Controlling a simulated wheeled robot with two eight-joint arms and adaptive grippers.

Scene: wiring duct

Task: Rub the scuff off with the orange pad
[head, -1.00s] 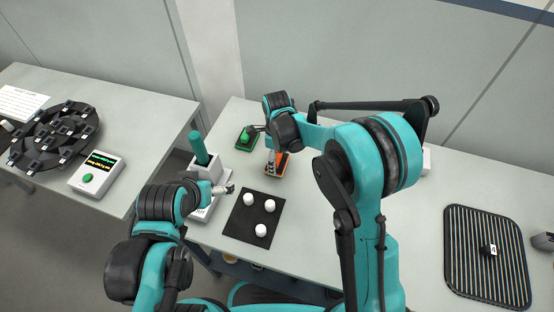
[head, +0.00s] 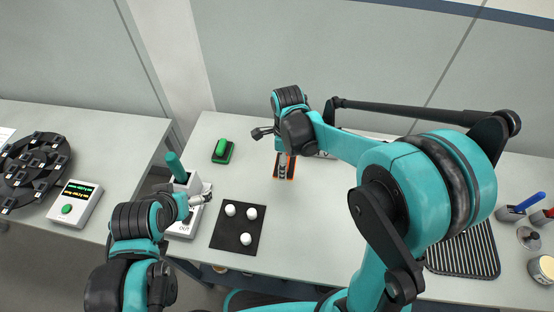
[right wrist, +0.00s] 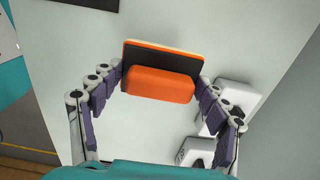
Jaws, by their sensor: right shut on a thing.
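The orange pad (right wrist: 160,84) has an orange grip on a dark backing with an orange edge. In the right wrist view it sits between the two fingers of my right gripper (right wrist: 160,88), which are shut on its ends. In the head view the right gripper (head: 283,157) points down, with part of the pad (head: 290,168) showing at the table. I cannot tell whether the pad touches the surface. I cannot make out a scuff. My left gripper (head: 206,196) hangs beside a white device with a green lever (head: 178,168); its finger opening is unclear.
A dark mat (head: 222,238) with three white round pieces lies front left of the pad. A ribbed dark mat (head: 470,255) lies at right. In the right wrist view, white boxes (right wrist: 234,97) stand right of the gripper.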

